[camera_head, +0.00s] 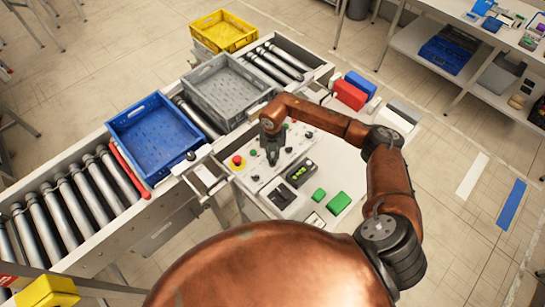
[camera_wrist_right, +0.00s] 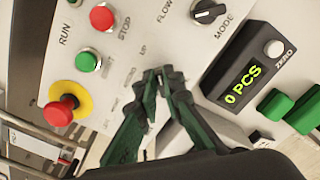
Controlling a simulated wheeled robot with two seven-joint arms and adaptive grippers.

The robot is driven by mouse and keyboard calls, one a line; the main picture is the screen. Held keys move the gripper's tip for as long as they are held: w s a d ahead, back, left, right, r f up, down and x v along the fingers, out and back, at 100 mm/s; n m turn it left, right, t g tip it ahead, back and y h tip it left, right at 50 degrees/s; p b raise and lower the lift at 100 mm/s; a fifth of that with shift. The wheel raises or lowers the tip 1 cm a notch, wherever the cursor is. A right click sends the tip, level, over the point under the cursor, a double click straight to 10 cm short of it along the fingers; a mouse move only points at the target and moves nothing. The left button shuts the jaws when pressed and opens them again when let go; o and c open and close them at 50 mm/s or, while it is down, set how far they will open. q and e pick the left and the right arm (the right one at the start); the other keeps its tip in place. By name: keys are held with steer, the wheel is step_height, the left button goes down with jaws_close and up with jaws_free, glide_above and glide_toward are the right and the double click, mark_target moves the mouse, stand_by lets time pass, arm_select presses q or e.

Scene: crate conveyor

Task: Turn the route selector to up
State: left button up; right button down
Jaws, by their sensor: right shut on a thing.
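The white control panel (camera_head: 246,179) stands beside the conveyor in the head view. My right gripper (camera_head: 272,158) points down at it. In the right wrist view the fingertips (camera_wrist_right: 163,76) are closed together at the panel, on a small thing that they hide almost wholly. It sits beside small printed labels, one of which seems to read UP (camera_wrist_right: 143,50); this fits the route selector. Which way the selector points cannot be made out. My left gripper is not in view.
Near the fingers are a red emergency button (camera_wrist_right: 59,112), a green start button (camera_wrist_right: 87,61), a red stop button (camera_wrist_right: 102,18), a MODE knob (camera_wrist_right: 208,11) and a counter display (camera_wrist_right: 243,86). A blue crate (camera_head: 118,127) and grey crate (camera_head: 203,75) sit on the conveyor.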

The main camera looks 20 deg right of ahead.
mark_target(273, 159)
steer(key=shift+r, duration=0.1)
steer(key=c, duration=2.1)
jaws_free()
step_height(273, 159, up, 12)
steer(key=shift+f, duration=0.1)
